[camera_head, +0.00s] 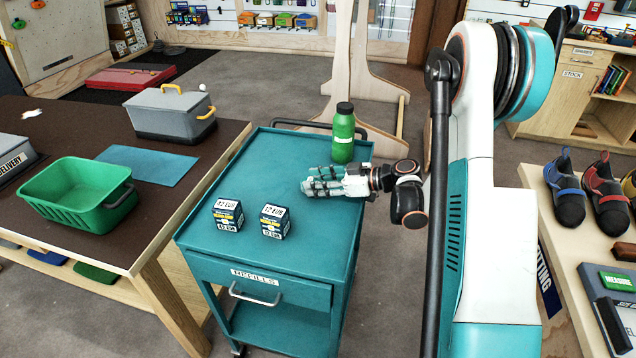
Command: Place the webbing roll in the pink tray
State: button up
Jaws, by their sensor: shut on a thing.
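My gripper (313,183) is over the right part of the teal cart top (270,160), its fingers pointing left. It is shut on a pale teal thing (327,182) between its dark fingers, which looks like the webbing roll. The fingers cover much of it, so its shape is hard to make out. I cannot tell whether it touches the cart top. No pink tray shows in this view.
On the cart, a green bottle (343,133) stands just behind my gripper. Two small price-marked boxes, left (228,214) and right (275,221), stand near the front. A green basket (75,192), blue mat (147,164) and grey case (172,112) are on the left table.

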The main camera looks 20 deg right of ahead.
jog(key=shift+f, duration=0.1)
jog(key=o, duration=0.9)
jog(key=shift+o, duration=0.9)
